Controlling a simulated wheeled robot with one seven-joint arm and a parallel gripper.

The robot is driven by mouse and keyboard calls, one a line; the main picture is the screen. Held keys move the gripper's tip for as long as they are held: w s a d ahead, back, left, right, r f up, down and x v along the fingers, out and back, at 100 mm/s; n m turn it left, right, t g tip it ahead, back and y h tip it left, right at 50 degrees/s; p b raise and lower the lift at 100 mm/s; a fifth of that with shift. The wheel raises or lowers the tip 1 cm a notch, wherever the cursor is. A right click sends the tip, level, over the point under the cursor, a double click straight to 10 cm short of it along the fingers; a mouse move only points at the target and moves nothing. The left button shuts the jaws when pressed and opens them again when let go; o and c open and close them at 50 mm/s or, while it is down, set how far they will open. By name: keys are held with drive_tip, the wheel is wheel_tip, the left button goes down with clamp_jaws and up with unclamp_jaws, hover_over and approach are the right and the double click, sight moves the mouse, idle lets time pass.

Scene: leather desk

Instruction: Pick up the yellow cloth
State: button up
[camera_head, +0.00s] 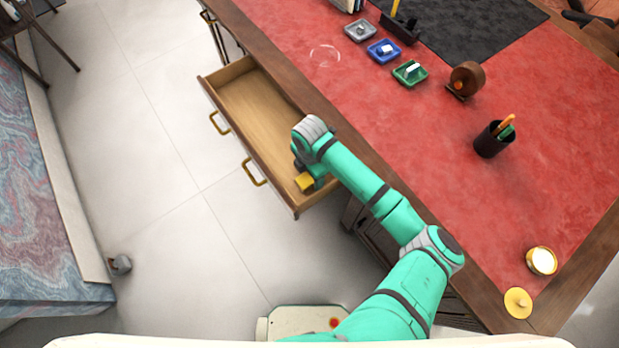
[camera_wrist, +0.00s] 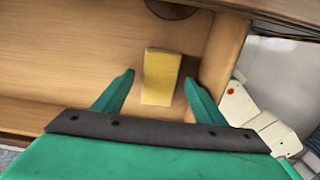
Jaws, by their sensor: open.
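The yellow cloth (camera_wrist: 161,77) is a small folded block lying in the open wooden drawer, near one end wall. In the head view the cloth (camera_head: 304,181) shows partly beside my wrist at the drawer's near end. My gripper (camera_wrist: 160,84) is open over the drawer, with one green finger on each side of the cloth in the wrist view. A gap shows between the cloth and each finger, so the fingers do not appear to touch it. The fingertips are mostly hidden by my arm in the head view.
The drawer (camera_head: 250,97) is pulled out from the desk (camera_head: 420,150) with its red leather top. Several small trays, a pen cup (camera_head: 494,138), a brown tape dispenser (camera_head: 465,79) and a gold tin (camera_head: 541,260) stand on the desk. Open tiled floor lies left of the drawer.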

drive_tip(key=c, duration=1.1)
drive_tip(key=shift+c, duration=0.2)
drive_tip(key=shift+r, duration=0.4)
wheel_tip(320, 180, up, 2)
drive_tip(key=shift+w+r, duration=0.1)
drive_tip(key=s+d+r, duration=0.2)
drive_tip(key=s+r, duration=0.8)
drive_tip(key=s, duration=0.4)
drive_tip(key=shift+d, duration=0.4)
